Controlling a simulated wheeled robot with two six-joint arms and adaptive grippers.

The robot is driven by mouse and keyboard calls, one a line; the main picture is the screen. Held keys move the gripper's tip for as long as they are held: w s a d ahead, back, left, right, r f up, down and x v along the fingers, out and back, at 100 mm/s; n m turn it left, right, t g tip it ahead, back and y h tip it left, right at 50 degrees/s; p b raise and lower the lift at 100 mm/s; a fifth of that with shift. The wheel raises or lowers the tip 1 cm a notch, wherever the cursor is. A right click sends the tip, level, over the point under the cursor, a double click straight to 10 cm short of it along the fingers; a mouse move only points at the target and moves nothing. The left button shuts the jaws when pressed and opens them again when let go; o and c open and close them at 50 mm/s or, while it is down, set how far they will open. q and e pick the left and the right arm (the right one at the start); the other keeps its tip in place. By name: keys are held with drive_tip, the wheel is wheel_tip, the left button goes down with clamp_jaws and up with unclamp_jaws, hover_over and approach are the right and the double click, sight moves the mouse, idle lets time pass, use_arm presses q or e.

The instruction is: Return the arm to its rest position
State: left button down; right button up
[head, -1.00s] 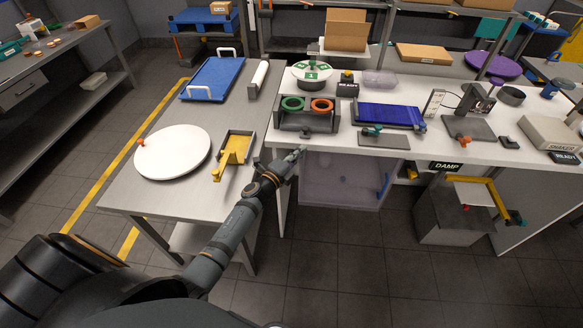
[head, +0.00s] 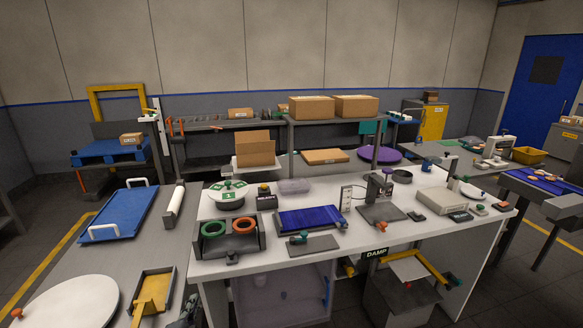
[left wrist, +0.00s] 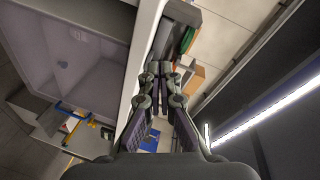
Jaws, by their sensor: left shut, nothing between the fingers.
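My left gripper (head: 188,314) shows only in part at the bottom edge of the head view, beside the front left corner of the white workbench (head: 195,268). The rest of my left arm is out of that picture. In the left wrist view, the left gripper's fingers (left wrist: 160,70) are closed together and hold nothing. The bench edge lies close by there. My right gripper is in neither view.
A yellow holder (head: 153,292) and a round white board (head: 70,305) lie on the left table. A blue handled tray (head: 118,216) is behind them. A dark rack (head: 229,246) with green and orange rings stands near the bench corner. A clear bin (head: 282,297) is below the bench.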

use_arm(q)
drive_tip(key=s+d+f+n+g+h, duration=0.15)
drive_tip(key=s+n+g, duration=0.45)
drive_tip(key=s, duration=0.6)
drive_tip(key=s+d+f+n+g, duration=0.3)
drive_tip(key=s+n+g, duration=0.3)
drive_tip(key=s, duration=0.6)
wheel_tip(320, 180, down, 28)
drive_tip(key=s+a+r+g, duration=0.1)
drive_tip(key=s+a+g, duration=0.1)
drive_tip(key=s+a, duration=0.1)
drive_tip(key=s+f, duration=1.5)
drive_tip(key=s, duration=0.2)
drive_tip(key=shift+s+a+f+g, duration=0.3)
drive_tip(key=shift+g, duration=0.1)
